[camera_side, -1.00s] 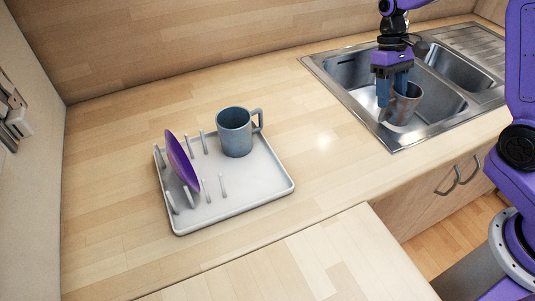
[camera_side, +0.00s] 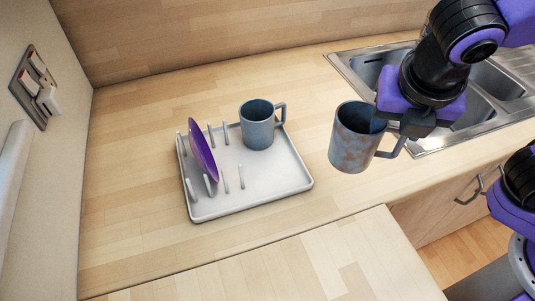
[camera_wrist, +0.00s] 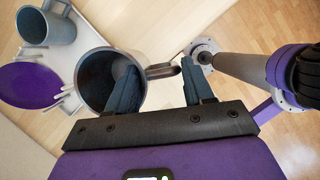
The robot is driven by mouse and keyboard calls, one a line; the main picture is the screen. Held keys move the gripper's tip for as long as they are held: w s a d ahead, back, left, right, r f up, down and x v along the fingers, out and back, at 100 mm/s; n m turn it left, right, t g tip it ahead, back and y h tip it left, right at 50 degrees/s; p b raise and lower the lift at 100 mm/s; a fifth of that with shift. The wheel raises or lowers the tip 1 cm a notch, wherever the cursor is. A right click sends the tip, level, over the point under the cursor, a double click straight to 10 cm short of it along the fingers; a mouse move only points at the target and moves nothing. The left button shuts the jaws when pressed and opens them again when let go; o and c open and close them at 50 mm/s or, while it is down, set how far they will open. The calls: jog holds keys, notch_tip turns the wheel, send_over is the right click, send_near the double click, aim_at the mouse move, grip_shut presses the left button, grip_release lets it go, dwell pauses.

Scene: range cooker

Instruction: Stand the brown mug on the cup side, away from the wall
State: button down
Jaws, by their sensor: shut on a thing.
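The brown mug (camera_side: 352,150), brown with blue-grey patches, hangs in the air right of the drying tray (camera_side: 268,190), roughly upright. My gripper (camera_side: 393,122) is shut on its handle side; in the wrist view my gripper (camera_wrist: 160,88) has one finger inside the mug (camera_wrist: 92,82) and the other outside, by the handle. The exact contact is hard to see. On the tray, a blue-grey mug (camera_side: 257,127) stands at the back right, on the cup side. The front right of the tray is bare. The tray rim also shows in the wrist view (camera_wrist: 88,38).
A purple plate (camera_side: 203,150) stands between pegs on the tray's left side. Short pegs (camera_side: 241,176) rise near the tray's middle. The sink (camera_side: 490,95) lies behind my gripper. A wooden wall (camera_side: 220,35) runs along the back, and a side wall with a socket (camera_side: 38,85) is at left.

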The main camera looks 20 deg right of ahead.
aim_at(337, 124)
jog(key=shift+a, duration=0.25)
jog(key=w+a+f, duration=0.1)
jog(key=w, duration=0.1)
jog(key=w+a+f, duration=0.1)
jog(key=w+a, duration=0.1)
jog(key=w+a+f, duration=0.1)
jog(key=w+a, duration=0.1)
jog(key=shift+a+f, duration=0.25)
jog(key=shift+f, duration=0.15)
jog(key=shift+w+a+f, duration=0.6)
jog(key=shift+w+f, duration=0.05)
jog(key=shift+f, duration=0.85)
jog(key=shift+w+a+f, duration=0.65)
jog(key=shift+w+f, duration=0.05)
jog(key=shift+f, duration=0.85)
jog(key=shift+w+a+f, duration=0.6)
jog(key=shift+w+f, duration=0.05)
jog(key=shift+f, duration=0.85)
jog(key=shift+c, duration=2.2)
grip_release()
